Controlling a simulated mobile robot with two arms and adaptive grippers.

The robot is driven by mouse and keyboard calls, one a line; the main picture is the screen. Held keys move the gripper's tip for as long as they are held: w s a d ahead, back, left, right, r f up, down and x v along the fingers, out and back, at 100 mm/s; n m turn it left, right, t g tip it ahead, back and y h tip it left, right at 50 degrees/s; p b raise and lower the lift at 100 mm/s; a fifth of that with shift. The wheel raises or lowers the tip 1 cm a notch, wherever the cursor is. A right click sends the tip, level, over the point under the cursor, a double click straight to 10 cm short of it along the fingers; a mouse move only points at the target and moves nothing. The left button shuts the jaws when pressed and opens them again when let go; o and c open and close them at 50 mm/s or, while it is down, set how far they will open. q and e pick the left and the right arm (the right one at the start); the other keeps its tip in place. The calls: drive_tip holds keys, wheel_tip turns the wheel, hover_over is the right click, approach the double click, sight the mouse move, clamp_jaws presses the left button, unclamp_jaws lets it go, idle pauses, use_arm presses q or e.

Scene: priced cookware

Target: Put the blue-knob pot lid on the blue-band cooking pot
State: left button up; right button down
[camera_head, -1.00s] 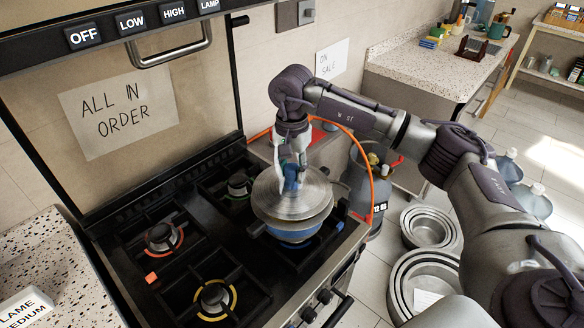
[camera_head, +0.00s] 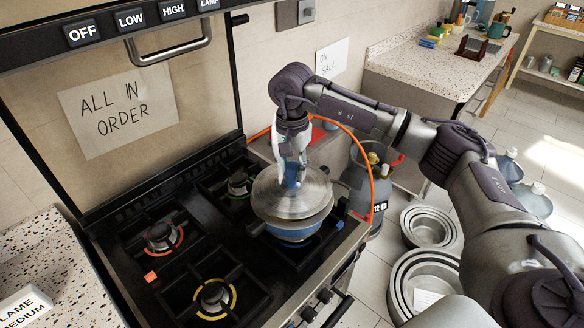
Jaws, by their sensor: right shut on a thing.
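The blue-band cooking pot (camera_head: 292,235) stands on the front right burner of the black stove. The pot lid (camera_head: 272,200), a round metal disc with a blue knob (camera_head: 291,177), lies over the pot's mouth and hides its inside. Whether the lid is fully seated on the rim or just above it, I cannot tell. My right gripper (camera_head: 291,172) points down from above and is shut on the blue knob. My left gripper is not in view.
The other burners (camera_head: 163,236) of the stove are empty. A gas cylinder (camera_head: 366,185) with an orange hose (camera_head: 371,165) stands right of the stove. Stacked metal pans (camera_head: 400,285) lie on the floor.

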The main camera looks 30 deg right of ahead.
drive_tip(key=shift+f+b, duration=0.85)
drive_tip(key=shift+f, duration=0.15)
idle(0.5)
idle(0.7)
drive_tip(key=shift+f+b, duration=0.4)
drive_tip(key=shift+b, duration=0.2)
drive_tip(key=shift+r, duration=0.1)
